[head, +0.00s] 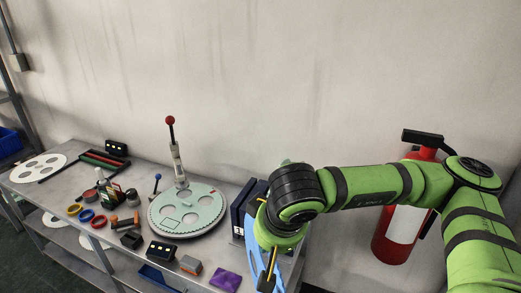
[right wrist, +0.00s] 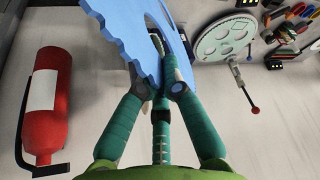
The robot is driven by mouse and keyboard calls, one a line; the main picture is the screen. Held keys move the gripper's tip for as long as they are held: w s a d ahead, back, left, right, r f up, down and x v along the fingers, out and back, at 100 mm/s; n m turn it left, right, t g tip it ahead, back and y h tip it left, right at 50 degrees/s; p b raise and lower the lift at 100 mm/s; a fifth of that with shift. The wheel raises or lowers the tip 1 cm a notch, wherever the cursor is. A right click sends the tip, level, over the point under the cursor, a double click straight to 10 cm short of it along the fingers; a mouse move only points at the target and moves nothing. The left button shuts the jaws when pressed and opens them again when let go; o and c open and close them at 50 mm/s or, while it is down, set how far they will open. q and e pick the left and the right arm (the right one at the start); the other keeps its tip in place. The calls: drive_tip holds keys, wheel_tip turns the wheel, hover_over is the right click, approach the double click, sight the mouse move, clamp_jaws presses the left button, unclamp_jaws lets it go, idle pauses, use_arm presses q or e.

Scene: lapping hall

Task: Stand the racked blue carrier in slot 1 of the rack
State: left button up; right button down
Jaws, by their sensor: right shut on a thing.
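The blue carrier (head: 254,262) is a flat disc with a toothed edge, partly hidden by my right arm at the front right of the bench. In the right wrist view the carrier (right wrist: 122,30) runs between the fingers of my right gripper (right wrist: 160,78), which is shut on its edge. The carrier looks tilted up on edge. A dark blue upright rack (head: 241,211) stands just behind it, partly hidden by my arm. Its slots cannot be made out, and whether the carrier touches it cannot be told. My left gripper is not in view.
A pale green lapping plate (head: 187,228) with a red-knobbed lever (head: 171,140) sits left of the rack. Several small items crowd the bench, including a purple cloth (head: 226,279) and black box (head: 161,251). A red extinguisher (head: 392,240) stands right, by the wall.

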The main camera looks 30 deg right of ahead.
drive_tip(key=s+a+f+n, duration=0.1)
drive_tip(key=a+f, duration=0.3)
drive_tip(key=f, duration=0.1)
drive_tip(key=shift+s+a+n+y, duration=0.15)
drive_tip(key=shift+s+n+y, duration=0.15)
drive_tip(key=shift+n, duration=0.1)
